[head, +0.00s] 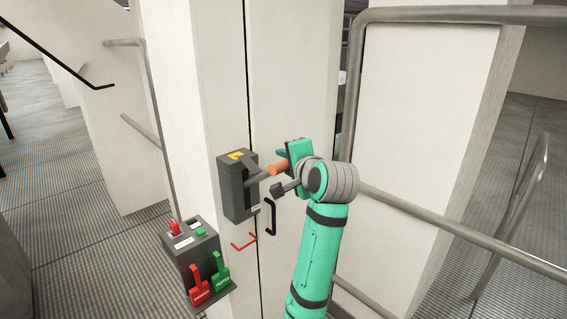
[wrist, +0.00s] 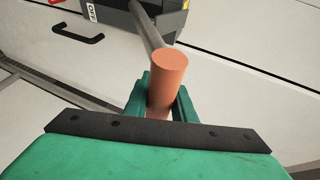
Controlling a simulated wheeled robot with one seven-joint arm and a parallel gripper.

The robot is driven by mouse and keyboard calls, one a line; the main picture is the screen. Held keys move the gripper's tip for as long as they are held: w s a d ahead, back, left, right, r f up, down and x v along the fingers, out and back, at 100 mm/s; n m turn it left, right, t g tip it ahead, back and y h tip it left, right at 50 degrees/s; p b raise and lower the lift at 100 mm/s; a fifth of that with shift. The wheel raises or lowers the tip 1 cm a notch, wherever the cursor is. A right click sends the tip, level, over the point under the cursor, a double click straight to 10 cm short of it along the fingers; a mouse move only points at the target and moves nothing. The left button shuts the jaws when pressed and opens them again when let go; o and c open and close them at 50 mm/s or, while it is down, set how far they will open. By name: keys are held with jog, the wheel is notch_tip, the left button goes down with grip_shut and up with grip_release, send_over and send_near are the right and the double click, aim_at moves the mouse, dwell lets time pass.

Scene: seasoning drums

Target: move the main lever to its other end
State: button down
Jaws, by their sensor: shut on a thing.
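The main lever has an orange grip (head: 279,169) on a grey arm (head: 257,178) that comes out of a dark grey switch box (head: 237,190) on the pale cabinet. The lever sticks out toward the right, roughly level, in the head view. My gripper (head: 288,163) is shut on the orange grip. In the wrist view, the orange grip (wrist: 166,80) stands between the green fingers of my gripper (wrist: 162,98), its round end showing above them. The grey arm (wrist: 147,27) runs up to the box, where part of an "OFF" label (wrist: 92,13) shows. My fingers hide part of the grip.
A smaller control box (head: 190,250) with red and green handles stands at the lower left. A black door handle (head: 270,216) and a red bracket (head: 244,242) are below the switch box. Metal handrails (head: 450,236) run at the right.

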jog(key=shift+d, duration=0.15)
dwell(0.7)
jog(key=c, duration=1.5)
grip_release()
jog(key=v, duration=1.1)
